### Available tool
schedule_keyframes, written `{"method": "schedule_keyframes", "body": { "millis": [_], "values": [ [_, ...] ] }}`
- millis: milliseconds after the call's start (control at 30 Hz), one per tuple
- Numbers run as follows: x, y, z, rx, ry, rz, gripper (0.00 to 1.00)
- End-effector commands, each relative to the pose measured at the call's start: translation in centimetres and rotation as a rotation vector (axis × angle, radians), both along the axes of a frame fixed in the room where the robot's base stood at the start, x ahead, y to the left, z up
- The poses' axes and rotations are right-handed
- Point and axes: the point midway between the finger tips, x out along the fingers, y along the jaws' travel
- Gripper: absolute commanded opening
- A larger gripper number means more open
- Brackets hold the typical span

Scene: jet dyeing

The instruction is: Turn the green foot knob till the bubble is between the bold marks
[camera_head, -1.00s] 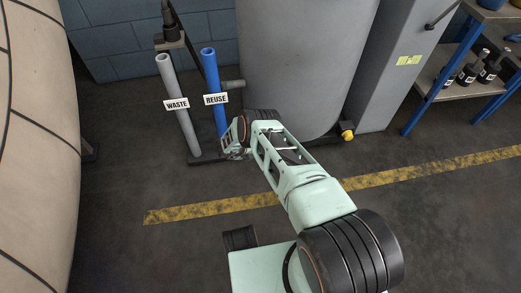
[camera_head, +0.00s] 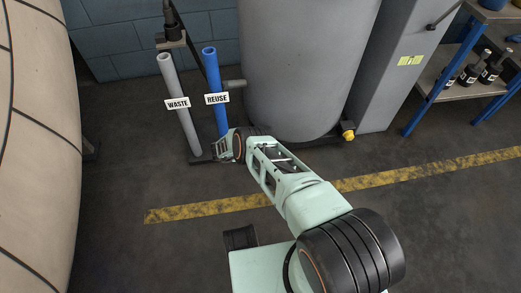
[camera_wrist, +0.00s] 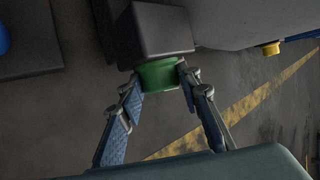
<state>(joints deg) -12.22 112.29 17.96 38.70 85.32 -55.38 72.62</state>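The green foot knob (camera_wrist: 160,74) shows in the wrist view, under a dark grey block (camera_wrist: 154,32). My gripper (camera_wrist: 160,78) has its two fingers apart, one tip at each side of the knob. The tips overlap or meet its edges; I cannot tell whether they press on it. In the head view my gripper (camera_head: 222,148) is low, near the foot of the blue pipe and left of the large grey vessel (camera_head: 300,65). The green knob is hidden there. The bubble and its bold marks are not visible in either view.
A grey WASTE pipe (camera_head: 180,105) and a blue REUSE pipe (camera_head: 212,85) stand close to my gripper. A yellow knob (camera_head: 348,131) is at the vessel's right foot. A shelf (camera_head: 455,75) with bottles is far right. The floor around the yellow stripe (camera_head: 440,168) is clear.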

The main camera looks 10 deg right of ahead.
Motion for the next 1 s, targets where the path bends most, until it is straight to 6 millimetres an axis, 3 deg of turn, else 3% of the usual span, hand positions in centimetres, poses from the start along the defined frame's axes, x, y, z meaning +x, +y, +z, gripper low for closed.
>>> {"method": "schedule_keyframes", "body": {
  "millis": [133,567,1000],
  "values": [
    [0.1,0.0,0.0,-0.001,-0.001,-0.001,0.48],
    [-0.2,0.4,0.5,0.000,0.001,-0.001,0.48],
    [-2.4,4.2,4.7,0.000,0.000,0.001,0.48]
  ]
}}
